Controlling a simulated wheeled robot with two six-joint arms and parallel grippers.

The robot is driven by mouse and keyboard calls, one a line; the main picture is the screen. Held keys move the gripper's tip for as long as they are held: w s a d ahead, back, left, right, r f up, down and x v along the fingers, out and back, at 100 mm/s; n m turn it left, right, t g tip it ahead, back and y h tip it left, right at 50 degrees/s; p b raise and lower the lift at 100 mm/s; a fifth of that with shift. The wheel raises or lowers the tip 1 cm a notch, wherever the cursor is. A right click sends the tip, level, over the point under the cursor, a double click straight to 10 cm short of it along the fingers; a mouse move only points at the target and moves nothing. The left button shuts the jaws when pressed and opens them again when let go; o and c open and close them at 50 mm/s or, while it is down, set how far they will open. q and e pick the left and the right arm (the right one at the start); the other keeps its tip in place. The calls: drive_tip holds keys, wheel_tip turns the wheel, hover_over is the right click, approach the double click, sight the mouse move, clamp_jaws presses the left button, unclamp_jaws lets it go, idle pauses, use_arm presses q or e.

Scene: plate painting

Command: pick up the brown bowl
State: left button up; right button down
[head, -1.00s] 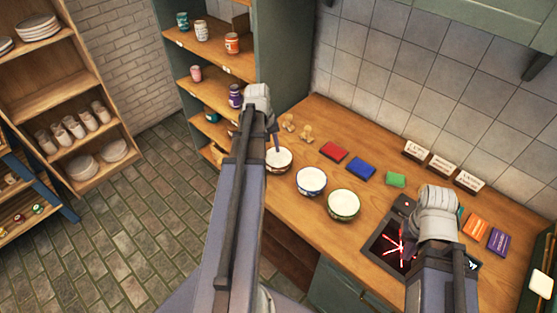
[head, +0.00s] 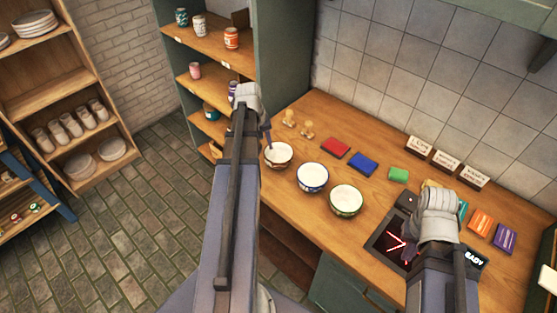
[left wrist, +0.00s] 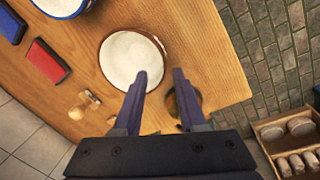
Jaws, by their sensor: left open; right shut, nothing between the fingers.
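The brown bowl (head: 279,155), white inside with a brown outer wall, stands upright at the left end of the wooden counter. It also shows in the left wrist view (left wrist: 130,58). My left gripper (head: 268,138) is at the bowl's left side in the head view. In the left wrist view my left gripper (left wrist: 160,75) is open and empty, with one finger overlapping the bowl's rim and the other outside it. I cannot tell whether they touch. My right gripper (head: 425,245) is shut and empty over a dark panel; its fingertips are mostly hidden.
A blue-patterned bowl (head: 312,178) and a green-patterned bowl (head: 346,201) stand to the right. Red (head: 335,148) and blue (head: 363,165) blocks and wooden stamps (head: 307,129) lie behind. A tall shelf (head: 195,75) stands left of the counter.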

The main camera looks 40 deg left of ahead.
sight(265, 155)
use_arm(q)
wheel_tip(265, 155, down, 5)
drive_tip(key=b, duration=0.4)
use_arm(e)
wheel_tip(265, 155, down, 5)
use_arm(q)
drive_tip(key=shift+d+r, duration=0.1)
use_arm(e)
drive_tip(key=shift+r, duration=0.1)
use_arm(q)
clamp_jaws()
idle(0.8)
